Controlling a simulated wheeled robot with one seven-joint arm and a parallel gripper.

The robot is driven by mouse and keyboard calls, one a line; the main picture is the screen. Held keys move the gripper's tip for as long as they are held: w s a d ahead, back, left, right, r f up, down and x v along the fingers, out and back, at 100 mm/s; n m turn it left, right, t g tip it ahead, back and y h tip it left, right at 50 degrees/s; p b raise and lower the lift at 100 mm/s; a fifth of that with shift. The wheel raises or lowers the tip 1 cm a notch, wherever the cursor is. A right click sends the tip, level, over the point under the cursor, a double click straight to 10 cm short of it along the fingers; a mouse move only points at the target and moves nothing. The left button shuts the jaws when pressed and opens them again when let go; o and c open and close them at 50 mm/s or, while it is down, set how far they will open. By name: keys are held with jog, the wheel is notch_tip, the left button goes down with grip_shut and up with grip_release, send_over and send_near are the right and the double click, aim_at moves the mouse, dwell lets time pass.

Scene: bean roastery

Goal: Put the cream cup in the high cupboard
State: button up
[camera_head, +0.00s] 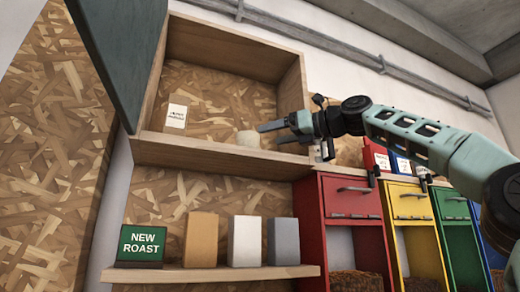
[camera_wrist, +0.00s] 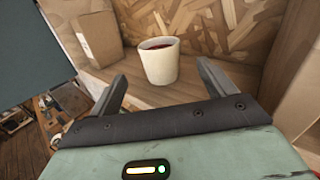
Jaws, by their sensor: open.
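The cream cup (camera_head: 248,139) stands upright on the floor of the high cupboard (camera_head: 215,153), near its front right. In the wrist view the cup (camera_wrist: 160,67) holds a dark reddish content and stands on the wooden cupboard floor (camera_wrist: 190,98). My gripper (camera_head: 274,132) reaches in from the right, just beside the cup. In the wrist view my gripper (camera_wrist: 162,80) is open, with the cup at its fingertips between the two fingers. No finger clearly touches the cup. The cup's lower part is partly hidden in the head view by the cupboard's front edge.
The cupboard door (camera_head: 112,60) stands open at the left. A labelled brown box (camera_head: 176,115) stands inside at the left. Below, a shelf (camera_head: 215,274) holds several packets and a green NEW ROAST sign (camera_head: 142,246). Coloured bins, including a red one (camera_head: 350,197), stand at the right.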

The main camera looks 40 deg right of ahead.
jog(key=shift+b+v, duration=0.55)
jog(key=shift+v, duration=0.95)
